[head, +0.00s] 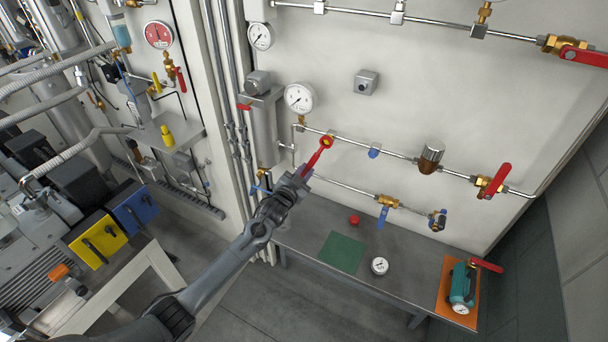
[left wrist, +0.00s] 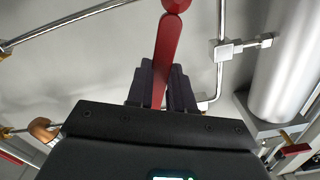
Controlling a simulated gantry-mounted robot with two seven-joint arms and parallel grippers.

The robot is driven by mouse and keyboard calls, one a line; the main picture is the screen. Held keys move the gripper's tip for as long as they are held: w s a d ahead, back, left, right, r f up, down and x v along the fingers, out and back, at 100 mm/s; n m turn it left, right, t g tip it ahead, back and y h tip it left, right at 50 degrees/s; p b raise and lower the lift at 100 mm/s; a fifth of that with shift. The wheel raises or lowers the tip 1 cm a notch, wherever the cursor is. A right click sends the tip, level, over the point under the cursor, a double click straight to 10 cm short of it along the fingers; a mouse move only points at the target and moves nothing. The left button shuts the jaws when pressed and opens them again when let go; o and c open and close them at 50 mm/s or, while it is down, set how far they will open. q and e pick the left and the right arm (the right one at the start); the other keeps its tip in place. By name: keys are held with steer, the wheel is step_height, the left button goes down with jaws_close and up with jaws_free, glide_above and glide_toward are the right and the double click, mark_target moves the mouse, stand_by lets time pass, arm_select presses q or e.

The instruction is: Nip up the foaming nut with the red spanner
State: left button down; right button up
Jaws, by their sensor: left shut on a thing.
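My left gripper (head: 302,176) is shut on the handle of the red spanner (head: 318,156), which points up and to the right. The spanner's ring end overlaps the upper pipe run (head: 385,153) on the wall panel in the head view. Something yellow, brass-like, shows inside the ring; I cannot tell whether the ring sits around a nut or in front of it. In the left wrist view the red spanner (left wrist: 168,45) stands between the dark fingers (left wrist: 161,88), its head cut by the top edge. I see no clear foam on any nut. My right gripper is out of view.
A pressure gauge (head: 299,98) and a red-handled valve (head: 493,182) are on the wall pipework. A lower pipe carries a brass fitting (head: 388,201). The grey bench (head: 400,262) below holds a green mat (head: 342,252), a loose gauge (head: 379,265) and a teal device (head: 462,285).

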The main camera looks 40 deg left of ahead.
arm_select(q)
steer(key=shift+b+x, duration=0.6)
steer(key=shift+x, duration=0.25)
steer(key=shift+a+r, duration=0.1)
steer(key=shift+r, duration=0.05)
stand_by(0.3)
